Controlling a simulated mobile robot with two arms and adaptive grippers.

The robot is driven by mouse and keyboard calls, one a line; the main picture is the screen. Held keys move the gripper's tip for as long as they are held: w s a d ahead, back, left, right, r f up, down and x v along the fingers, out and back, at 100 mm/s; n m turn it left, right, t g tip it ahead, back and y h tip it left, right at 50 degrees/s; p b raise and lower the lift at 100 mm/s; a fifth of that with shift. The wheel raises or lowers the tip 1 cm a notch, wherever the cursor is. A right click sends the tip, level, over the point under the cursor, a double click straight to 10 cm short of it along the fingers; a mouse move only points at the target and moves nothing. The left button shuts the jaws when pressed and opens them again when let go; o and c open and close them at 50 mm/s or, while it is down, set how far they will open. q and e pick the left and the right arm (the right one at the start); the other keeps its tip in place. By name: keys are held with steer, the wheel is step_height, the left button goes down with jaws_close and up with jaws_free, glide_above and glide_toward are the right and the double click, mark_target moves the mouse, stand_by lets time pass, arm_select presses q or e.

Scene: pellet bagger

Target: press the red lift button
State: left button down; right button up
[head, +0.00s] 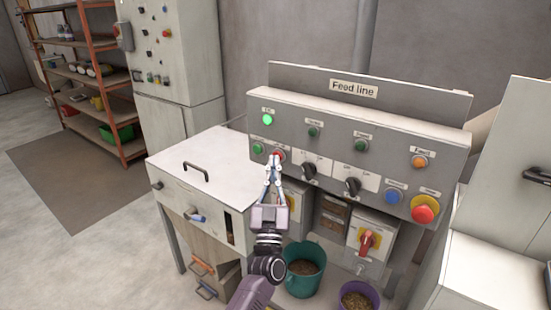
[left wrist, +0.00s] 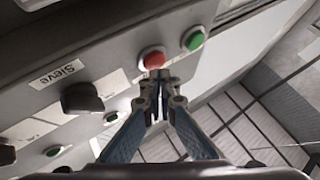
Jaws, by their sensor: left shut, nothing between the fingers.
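The small red button (head: 279,155) is at the lower left of the grey "Feed line" panel (head: 320,116), right of a green button (head: 258,148). In the left wrist view the red button (left wrist: 154,58) stands just beyond my fingertips, with the green button (left wrist: 193,39) to its right. My left gripper (head: 275,163) is shut and empty, its tips in front of the red button and partly covering it in the head view. In the left wrist view the tips (left wrist: 160,76) overlap the button's lower edge; I cannot tell whether they touch. My right gripper is not in view.
Black knobs (head: 310,171) sit right of the red button. A large red mushroom button (head: 424,210) on yellow is at the panel's right end. A white-topped cabinet (head: 220,165) stands left. A teal bucket (head: 303,284) and a purple bucket (head: 360,299) stand below.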

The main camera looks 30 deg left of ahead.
arm_select(q)
steer(key=shift+w, duration=0.3)
stand_by(0.4)
steer(key=shift+s, duration=0.45)
steer(key=s+p, duration=0.3)
steer(key=s, duration=0.3)
steer(key=shift+a, duration=0.25)
stand_by(0.5)
